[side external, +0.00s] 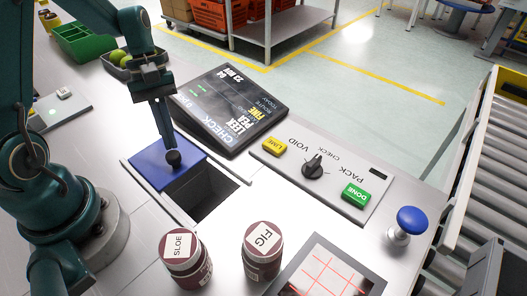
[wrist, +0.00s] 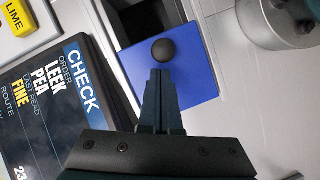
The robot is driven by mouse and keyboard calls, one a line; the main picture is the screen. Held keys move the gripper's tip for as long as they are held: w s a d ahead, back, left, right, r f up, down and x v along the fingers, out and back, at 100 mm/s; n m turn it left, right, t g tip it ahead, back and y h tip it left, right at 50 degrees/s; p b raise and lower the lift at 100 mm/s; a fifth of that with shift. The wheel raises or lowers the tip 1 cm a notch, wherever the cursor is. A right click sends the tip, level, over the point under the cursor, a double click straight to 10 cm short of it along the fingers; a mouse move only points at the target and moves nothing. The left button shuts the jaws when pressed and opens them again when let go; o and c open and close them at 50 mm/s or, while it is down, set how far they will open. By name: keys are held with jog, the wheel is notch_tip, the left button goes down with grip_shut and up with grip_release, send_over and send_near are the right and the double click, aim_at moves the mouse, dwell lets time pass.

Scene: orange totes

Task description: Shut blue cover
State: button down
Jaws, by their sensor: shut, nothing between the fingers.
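The blue cover (side external: 150,166) is a flat sliding plate with a black round knob (side external: 173,157), set in a recess in the steel bench. A dark opening (side external: 213,196) shows beside it, so the cover lies over only part of the recess. My gripper (side external: 168,146) points down with its fingers shut and empty, right at the knob. In the wrist view the blue cover (wrist: 196,66) lies beneath the fingers, and the knob (wrist: 164,50) shows just beyond the fingertips (wrist: 160,72). I cannot tell whether they touch the knob.
A black order screen (side external: 228,108) stands behind the recess. A panel with a yellow LIME button (side external: 274,145), a dial (side external: 315,165) and a green DONE button (side external: 356,194) lies right. Jars marked SLOE (side external: 184,258) and FIG (side external: 262,250) stand in front.

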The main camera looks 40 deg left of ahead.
jog(key=shift+d, duration=0.1)
jog(key=d, duration=1.2)
jog(key=shift+s+d, duration=0.1)
jog(key=shift+s, duration=0.05)
